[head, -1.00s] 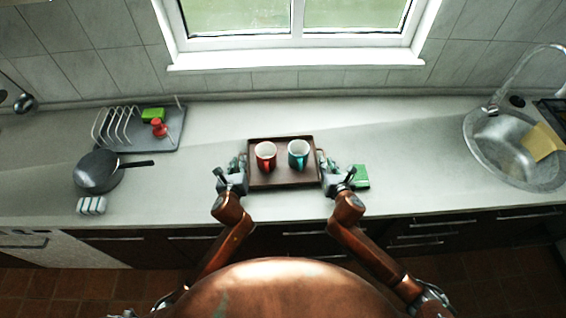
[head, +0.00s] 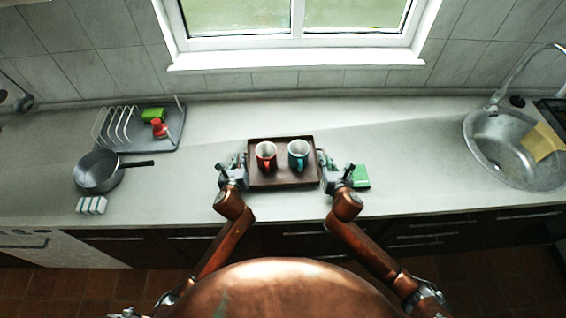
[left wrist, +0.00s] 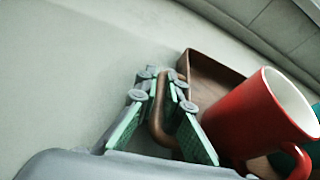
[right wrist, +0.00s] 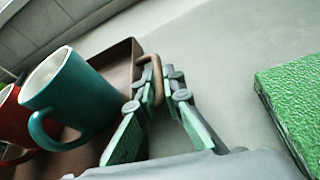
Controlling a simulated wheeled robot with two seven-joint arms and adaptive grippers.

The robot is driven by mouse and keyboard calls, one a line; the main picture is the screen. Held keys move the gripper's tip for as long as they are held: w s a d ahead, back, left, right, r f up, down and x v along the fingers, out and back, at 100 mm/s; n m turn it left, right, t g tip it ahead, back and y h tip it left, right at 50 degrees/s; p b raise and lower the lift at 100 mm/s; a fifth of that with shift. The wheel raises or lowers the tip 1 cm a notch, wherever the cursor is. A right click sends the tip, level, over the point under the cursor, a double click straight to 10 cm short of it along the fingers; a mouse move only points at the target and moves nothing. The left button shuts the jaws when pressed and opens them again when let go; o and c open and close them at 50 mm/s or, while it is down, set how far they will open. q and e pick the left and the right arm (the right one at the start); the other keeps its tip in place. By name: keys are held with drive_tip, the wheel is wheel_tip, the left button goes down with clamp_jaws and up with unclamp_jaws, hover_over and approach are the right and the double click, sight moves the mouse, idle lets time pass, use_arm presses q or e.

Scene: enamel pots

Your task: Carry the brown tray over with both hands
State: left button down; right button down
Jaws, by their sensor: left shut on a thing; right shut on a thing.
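The brown tray (head: 283,179) is in the middle of the counter in the head view, with a red mug (head: 265,157) and a teal mug (head: 298,155) upright on it. My left gripper (head: 238,164) is at the tray's left end. In the left wrist view its fingers (left wrist: 166,88) are shut on the tray's curved handle (left wrist: 158,128), beside the red mug (left wrist: 255,120). My right gripper (head: 326,163) is at the right end. In the right wrist view its fingers (right wrist: 160,88) are shut on the other handle (right wrist: 154,75), near the teal mug (right wrist: 72,98). I cannot tell whether the tray touches the counter.
A green block (head: 361,176) lies close to the right of my right gripper. A pan (head: 98,172), a dish rack (head: 172,136) and a striped sponge (head: 91,205) are at the left. The sink (head: 510,165) is at the far right. Counter is clear between tray and sink.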

use_arm(q)
drive_tip(key=shift+r, duration=0.15)
use_arm(e)
drive_tip(key=shift+r, duration=0.15)
